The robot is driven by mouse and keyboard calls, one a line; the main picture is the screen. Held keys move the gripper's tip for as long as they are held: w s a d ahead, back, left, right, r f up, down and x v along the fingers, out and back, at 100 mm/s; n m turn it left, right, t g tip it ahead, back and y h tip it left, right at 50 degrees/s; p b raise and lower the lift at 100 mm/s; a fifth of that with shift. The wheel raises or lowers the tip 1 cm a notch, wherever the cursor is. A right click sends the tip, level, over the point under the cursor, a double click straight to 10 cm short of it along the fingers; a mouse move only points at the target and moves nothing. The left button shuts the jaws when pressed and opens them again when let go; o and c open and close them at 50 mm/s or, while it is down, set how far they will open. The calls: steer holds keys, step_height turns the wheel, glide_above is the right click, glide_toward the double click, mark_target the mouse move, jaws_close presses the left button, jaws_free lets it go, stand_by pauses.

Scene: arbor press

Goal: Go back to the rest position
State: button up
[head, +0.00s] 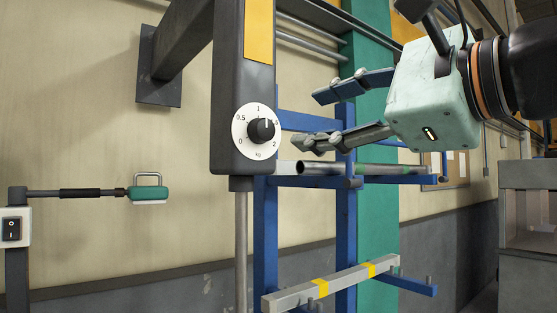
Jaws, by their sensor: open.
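My gripper (318,118) is in the upper right of the head view, with its pale green body and two dark fingers pointing left. The fingers are spread apart and nothing is between them. The dial (258,131), white with a black knob and marked in kg, is on the dark upright housing (231,90) just left of the fingertips. I cannot tell the gap in depth between the fingertips and the dial. A thin metal rod (241,250) runs down from the housing.
A blue rack (346,225) stands behind, bearing metal tubes (310,168) and a grey bar with yellow bands (333,285). At left is a switch box (14,228) with an arm ending in a green handled piece (148,193). A grey cabinet (527,270) stands at right.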

step_height(320, 180, down, 25)
steer(key=w+n+g+h, duration=0.2)
steer(key=n+g+h, duration=0.25)
steer(key=n, duration=0.25)
steer(key=s+d+f+n+g+h, duration=0.1)
steer(key=s+d+f+n, duration=0.1)
steer(key=f, duration=0.6)
steer(key=s+d+f+n+g+h, duration=0.2)
steer(key=s+f+n, duration=0.1)
steer(key=f, duration=0.5)
steer(key=s+d+f+n+g+h, duration=0.1)
steer(key=s+f+n+g+h, duration=0.1)
steer(key=f+n, duration=0.3)
step_height(320, 180, down, 4)
steer(key=shift+s+d+r, duration=0.1)
steer(key=shift+s+d, duration=0.3)
steer(key=shift+s, duration=0.15)
